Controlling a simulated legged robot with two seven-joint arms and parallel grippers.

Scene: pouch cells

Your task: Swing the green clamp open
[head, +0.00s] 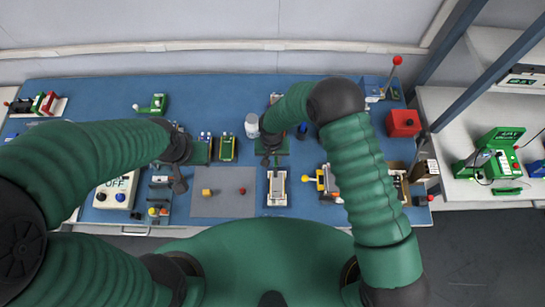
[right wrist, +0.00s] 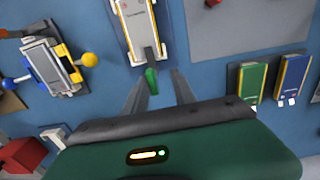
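The green clamp (right wrist: 152,80) shows in the right wrist view as a short green handle at the near end of a pale fixture (right wrist: 135,28). The fixture also shows in the head view (head: 277,188), where I cannot make out the clamp handle. My right gripper (right wrist: 160,77) is open, its two fingers apart on either side of the handle's line; I cannot tell whether they touch it. In the head view the right gripper (head: 272,159) is just behind the fixture. My left gripper (head: 179,184) hangs near the mat's left edge, its opening unclear.
A grey mat (head: 222,207) with a yellow block (head: 206,192) lies left of the fixture. A fixture with yellow and blue knobs (right wrist: 50,65) stands on its other side. Green (right wrist: 248,83) and blue (right wrist: 291,76) modules are nearby. A red box (head: 404,123) stands farther right.

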